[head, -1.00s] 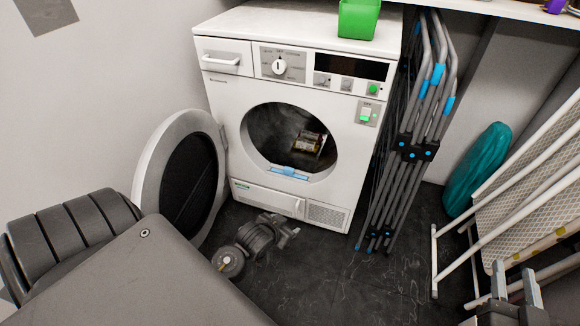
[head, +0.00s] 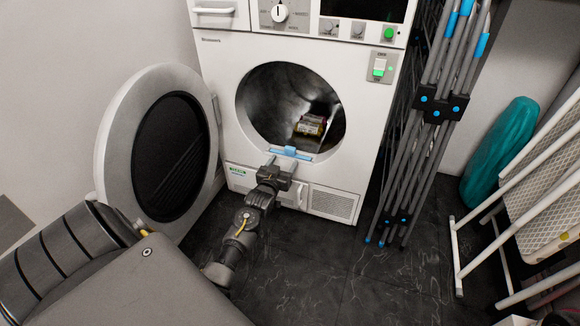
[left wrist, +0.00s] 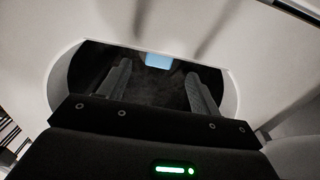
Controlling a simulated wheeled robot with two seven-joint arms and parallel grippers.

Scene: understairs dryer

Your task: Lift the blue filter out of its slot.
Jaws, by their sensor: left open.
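The blue filter (head: 290,153) sits in its slot at the lower rim of the dryer's round opening. Its blue top shows in the left wrist view (left wrist: 159,60). My left gripper (head: 280,165) is just in front of and below it in the head view. In the left wrist view the open fingers (left wrist: 159,78) point toward the filter, one on each side of it in the picture. The gap between them looks empty. I cannot tell whether a finger touches the filter. At most a sliver of my right gripper shows at the bottom right edge.
The white dryer (head: 218,80) has its round door (head: 110,150) swung open to the left. A small yellow and red item (head: 310,125) lies in the drum. A folded drying rack (head: 420,140), a teal bag (head: 497,150) and an ironing board (head: 545,230) stand to the right.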

